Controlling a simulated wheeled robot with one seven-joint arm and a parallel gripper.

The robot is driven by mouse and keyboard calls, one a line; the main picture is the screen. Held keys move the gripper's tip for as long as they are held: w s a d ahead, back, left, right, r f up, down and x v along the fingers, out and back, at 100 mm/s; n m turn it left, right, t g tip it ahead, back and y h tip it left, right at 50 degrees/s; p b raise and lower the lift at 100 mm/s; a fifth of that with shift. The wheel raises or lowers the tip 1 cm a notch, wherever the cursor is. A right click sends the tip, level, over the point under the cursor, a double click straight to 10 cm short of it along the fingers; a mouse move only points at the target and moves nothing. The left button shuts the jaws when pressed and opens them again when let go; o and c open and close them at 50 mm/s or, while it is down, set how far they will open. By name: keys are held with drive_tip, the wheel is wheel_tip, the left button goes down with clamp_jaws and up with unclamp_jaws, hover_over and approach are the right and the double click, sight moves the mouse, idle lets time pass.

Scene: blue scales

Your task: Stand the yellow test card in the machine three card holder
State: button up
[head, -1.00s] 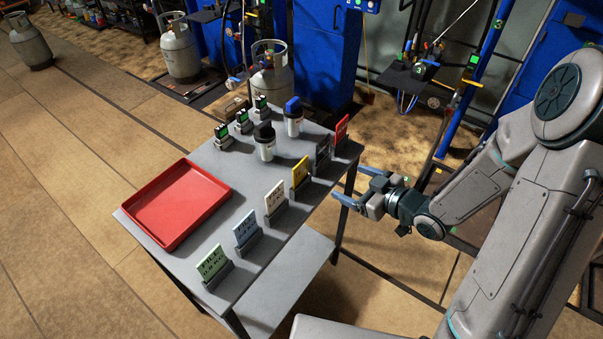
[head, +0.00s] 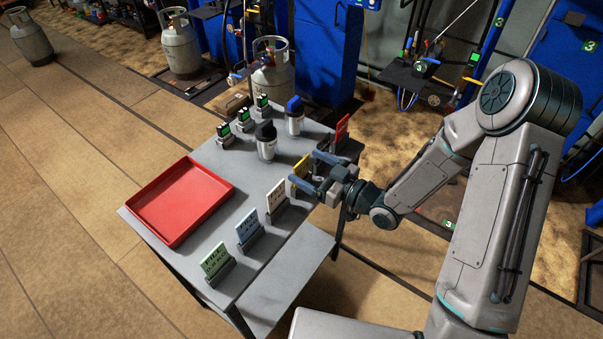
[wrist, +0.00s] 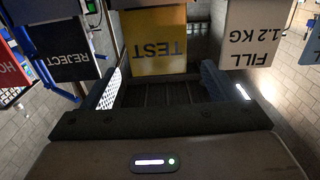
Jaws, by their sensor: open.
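The yellow test card (head: 301,170) stands upright on the near-right edge of the grey table. It reads TEST, upside down, in the wrist view (wrist: 158,45). My gripper (head: 308,169) is open and empty at the table edge, facing this card. In the wrist view its fingers (wrist: 160,85) lie one to each side of the card, with gaps between; I cannot tell whether their tips reach past it. Signs with a 3 mark a station at the right, including a dark shelf (head: 405,79). I cannot make out a card holder there.
The white FILL card (head: 277,194) and dark REJECT card (wrist: 65,60) stand on either side of the test card, with a red card (head: 342,130) beyond. Blue (head: 248,226) and green (head: 214,258) cards, a red tray (head: 180,202) and bottles (head: 266,140) share the table (head: 222,170).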

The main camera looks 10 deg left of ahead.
sight(303, 165)
drive_tip(key=x, duration=0.1)
drive_tip(key=p+x, duration=0.1)
drive_tip(key=x, duration=0.3)
drive_tip(key=shift+w+f, duration=0.1)
drive_tip(key=shift+f, duration=0.2)
drive_tip(key=shift+d, duration=0.1)
drive_tip(key=c, duration=1.1)
drive_tip(key=shift+c, duration=0.2)
